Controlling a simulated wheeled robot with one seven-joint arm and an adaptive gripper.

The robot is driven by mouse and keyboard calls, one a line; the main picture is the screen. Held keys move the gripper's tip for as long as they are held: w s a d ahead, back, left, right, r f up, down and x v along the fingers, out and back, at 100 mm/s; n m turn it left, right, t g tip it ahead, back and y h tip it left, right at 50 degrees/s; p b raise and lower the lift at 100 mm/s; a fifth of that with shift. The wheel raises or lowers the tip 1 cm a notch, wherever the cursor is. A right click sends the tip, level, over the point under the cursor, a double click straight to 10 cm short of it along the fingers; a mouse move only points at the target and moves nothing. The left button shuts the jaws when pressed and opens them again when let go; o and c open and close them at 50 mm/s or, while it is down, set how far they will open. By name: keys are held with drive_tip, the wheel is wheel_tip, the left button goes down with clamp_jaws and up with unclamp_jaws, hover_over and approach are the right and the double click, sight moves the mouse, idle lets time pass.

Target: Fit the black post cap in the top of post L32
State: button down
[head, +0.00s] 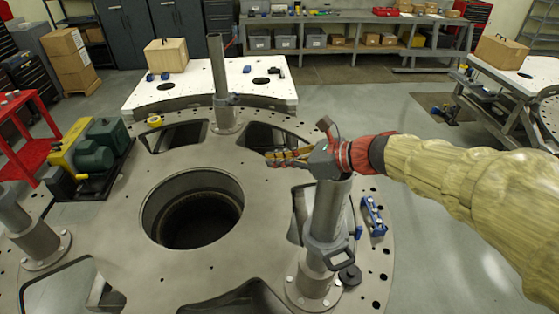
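My gripper (272,158) points left at the top of the front right post (328,212), with my wrist in front of that post's top end. Its fingers look close together, but I cannot tell whether they are shut or hold anything. A small round black piece (349,278), possibly the black post cap, lies at the foot of this post, apart from my gripper. Another grey post (219,75) stands at the back of the turret plate (270,215), and a third post (27,228) at the left. No post label is readable, so I cannot tell which is L32.
A blue tool (374,215) lies on the plate's right side. A clamp with a small display (333,257) is on the front right post. The plate has a large central hole (196,212) and several openings. A green and yellow pump unit (92,150) stands at left.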

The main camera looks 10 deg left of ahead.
drive_tip(key=shift+s+a, duration=0.2)
drive_tip(key=shift+a, duration=0.35)
drive_tip(key=shift+s+a, duration=0.1)
drive_tip(key=shift+a, duration=0.25)
drive_tip(key=shift+s+a, duration=0.1)
drive_tip(key=shift+a, duration=0.2)
drive_tip(key=shift+s+a, duration=0.1)
drive_tip(key=shift+a, duration=0.25)
drive_tip(key=shift+s+a, duration=0.2)
drive_tip(key=shift+a, duration=0.35)
drive_tip(key=shift+s+a, duration=0.15)
drive_tip(key=shift+a, duration=0.35)
drive_tip(key=shift+s+a, duration=0.15)
drive_tip(key=shift+a, duration=0.15)
drive_tip(key=shift+s+a, duration=0.1)
drive_tip(key=shift+a, duration=0.25)
drive_tip(key=shift+s+a, duration=0.1)
drive_tip(key=shift+a, duration=0.2)
drive_tip(key=shift+s+a, duration=0.1)
drive_tip(key=shift+a, duration=0.2)
